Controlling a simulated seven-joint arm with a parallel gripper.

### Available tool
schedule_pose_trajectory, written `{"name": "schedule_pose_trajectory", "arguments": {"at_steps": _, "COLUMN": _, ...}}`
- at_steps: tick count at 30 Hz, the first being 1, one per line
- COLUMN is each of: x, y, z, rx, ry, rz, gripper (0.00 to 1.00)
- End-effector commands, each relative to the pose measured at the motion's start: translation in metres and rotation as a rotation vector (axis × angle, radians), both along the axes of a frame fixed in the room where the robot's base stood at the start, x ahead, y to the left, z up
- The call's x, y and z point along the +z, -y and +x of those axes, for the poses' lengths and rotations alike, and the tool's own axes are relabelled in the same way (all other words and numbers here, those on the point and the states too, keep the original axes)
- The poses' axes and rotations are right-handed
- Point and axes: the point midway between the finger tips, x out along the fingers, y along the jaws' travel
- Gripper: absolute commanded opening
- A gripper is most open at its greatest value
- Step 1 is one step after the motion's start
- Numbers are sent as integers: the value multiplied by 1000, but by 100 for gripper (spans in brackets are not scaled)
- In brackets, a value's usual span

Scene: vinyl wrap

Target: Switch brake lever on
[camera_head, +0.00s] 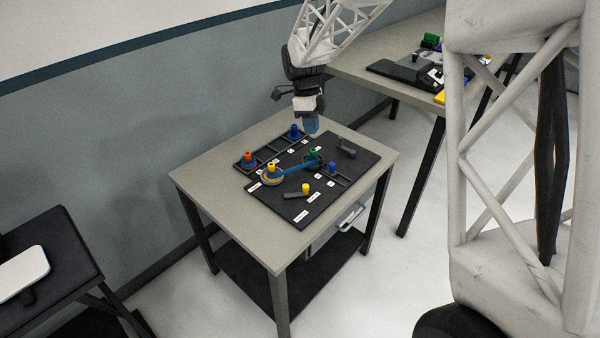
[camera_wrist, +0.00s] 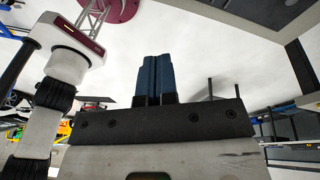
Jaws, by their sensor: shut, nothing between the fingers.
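A black board (camera_head: 322,206) with pegs and white labels lies on the small table. Near its front edge, a dark grey bar (camera_head: 293,195) lies beside a yellow knob (camera_head: 305,188). Another dark grey bar-shaped part (camera_head: 346,148) sits at the board's right back. I cannot tell for certain which is the brake lever. My gripper (camera_head: 311,125) hangs above the back of the board with its blue fingers pointing down, apart from both bars. In the wrist view the blue fingers (camera_wrist: 155,78) are together and empty; the board is not recognisable there.
A blue band (camera_head: 292,167) runs between the yellow and green ones. A small blue peg (camera_head: 333,168) stands right. The table's left front (camera_head: 225,205) is clear.

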Motion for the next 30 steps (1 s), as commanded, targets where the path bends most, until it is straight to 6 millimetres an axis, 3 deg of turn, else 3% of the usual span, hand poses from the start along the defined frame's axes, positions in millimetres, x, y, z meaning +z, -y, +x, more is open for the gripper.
{"name": "schedule_pose_trajectory", "arguments": {"at_steps": 18, "x": -94, "y": -51, "z": 78, "rx": -461, "ry": -26, "rz": -170, "gripper": 0}}
{"name": "schedule_pose_trajectory", "arguments": {"at_steps": 24, "x": -117, "y": -63, "z": 93, "rx": -569, "ry": -23, "rz": -218, "gripper": 0}}
{"name": "schedule_pose_trajectory", "arguments": {"at_steps": 30, "x": -129, "y": -68, "z": 100, "rx": -621, "ry": -21, "rz": -241, "gripper": 0}}
